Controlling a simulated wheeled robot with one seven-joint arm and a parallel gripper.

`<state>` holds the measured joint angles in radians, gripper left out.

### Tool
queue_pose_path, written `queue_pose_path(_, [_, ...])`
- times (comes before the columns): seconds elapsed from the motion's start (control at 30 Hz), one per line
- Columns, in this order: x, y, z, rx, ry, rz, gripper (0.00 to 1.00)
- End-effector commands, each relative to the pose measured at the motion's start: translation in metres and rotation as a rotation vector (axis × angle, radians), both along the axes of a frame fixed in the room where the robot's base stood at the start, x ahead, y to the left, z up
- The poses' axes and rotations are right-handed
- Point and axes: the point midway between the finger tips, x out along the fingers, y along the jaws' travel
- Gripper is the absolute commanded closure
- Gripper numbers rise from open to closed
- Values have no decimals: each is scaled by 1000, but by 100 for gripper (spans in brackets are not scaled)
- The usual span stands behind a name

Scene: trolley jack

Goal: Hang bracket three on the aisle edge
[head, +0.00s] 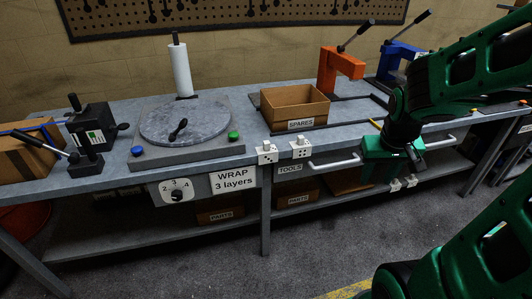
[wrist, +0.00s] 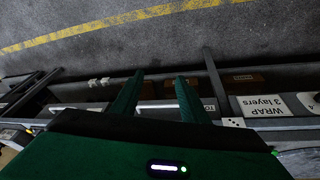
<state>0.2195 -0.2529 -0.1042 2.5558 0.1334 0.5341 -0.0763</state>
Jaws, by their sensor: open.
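Two white, dotted blocks like dice stand at the bench's front edge in the head view: a left block (head: 267,153) and a right block (head: 301,149). Two more small white blocks (head: 403,184) sit lower, below my gripper. They also show in the wrist view (wrist: 98,82). The dots are too small to tell surely which is bracket three. My gripper (wrist: 157,82) is open and empty, its two green fingers apart. In the head view its green body is at the bench's front edge, right of the blocks, and its fingertips are not clear.
The grey bench (head: 345,137) carries a SPARES box (head: 295,107), a turntable (head: 185,120), an orange press (head: 338,70) and a black lever tool (head: 90,130). A drawer handle (head: 335,162) juts out near my gripper. The aisle floor (head: 320,230) in front is clear.

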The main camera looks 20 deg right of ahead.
Motion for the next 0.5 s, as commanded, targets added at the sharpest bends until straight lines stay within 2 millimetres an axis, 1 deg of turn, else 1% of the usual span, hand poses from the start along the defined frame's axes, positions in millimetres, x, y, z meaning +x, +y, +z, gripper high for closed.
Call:
queue_pose_path(0.03, [24,1,-11,-25,-30,44,59])
queue_pose_path(0.07, [39,2,-16,-40,-57,72,59])
queue_pose_path(0.1, [59,4,-22,-61,-95,109,59])
queue_pose_path(0.17, [88,10,-32,-86,-152,164,59])
queue_pose_path(0.2, [107,14,-38,-99,-191,199,59])
queue_pose_path(0.27, [134,23,-48,-118,-250,252,59])
queue_pose_path(0.3, [151,31,-54,-127,-292,284,59])
queue_pose_path(0.37, [175,43,-63,-136,-355,332,59])
queue_pose_path(0.4, [190,52,-69,-142,-400,359,59])
queue_pose_path(0.47, [210,66,-77,-148,-468,398,59])
queue_pose_path(0.5, [223,77,-82,-148,-512,423,59])
